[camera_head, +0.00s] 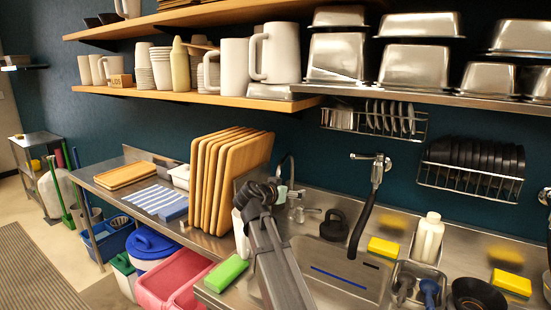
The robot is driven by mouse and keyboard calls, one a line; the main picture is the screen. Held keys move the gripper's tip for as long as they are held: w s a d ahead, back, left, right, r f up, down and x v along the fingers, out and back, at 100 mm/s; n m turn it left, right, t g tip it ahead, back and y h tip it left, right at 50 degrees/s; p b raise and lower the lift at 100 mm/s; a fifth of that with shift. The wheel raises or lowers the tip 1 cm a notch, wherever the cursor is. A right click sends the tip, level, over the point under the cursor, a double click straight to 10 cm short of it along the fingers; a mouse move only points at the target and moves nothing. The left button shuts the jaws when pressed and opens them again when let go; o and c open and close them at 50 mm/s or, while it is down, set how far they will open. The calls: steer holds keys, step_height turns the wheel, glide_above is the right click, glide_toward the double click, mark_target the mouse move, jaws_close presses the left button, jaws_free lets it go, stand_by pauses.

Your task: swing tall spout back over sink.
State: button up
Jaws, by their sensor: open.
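A tall, thin chrome spout (291,168) rises at the back left of the sink, beside the wooden boards. Its low taps (303,213) stand at the back edge of the counter. The steel sink basin (318,262) lies in front and to the right, partly hidden by my arm. My gripper (262,188) is dark and open, just left of the spout in the picture. It overlaps the area around the spout's lower part, and I cannot tell whether they touch. A second, wall-mounted tap (376,170) with a black hose hangs over the right part of the sink.
Upright wooden boards (228,170) stand close on the left. A black kettle-like item (334,226), yellow sponges (384,247), a white bottle (428,238) and a black bowl (478,296) surround the basin. A green sponge (227,272) lies at the front edge. Shelves and dish racks hang above.

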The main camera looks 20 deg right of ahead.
steer(key=shift+d, duration=0.1)
stand_by(0.3)
steer(key=s+d+b, duration=0.1)
steer(key=s+d, duration=0.2)
steer(key=d, duration=0.7)
steer(key=shift+s+d, duration=0.2)
steer(key=shift+s, duration=0.1)
stand_by(0.7)
steer(key=v, duration=0.8)
steer(key=shift+s+d+r+b, duration=0.15)
steer(key=shift+s+d+b, duration=0.15)
stand_by(0.7)
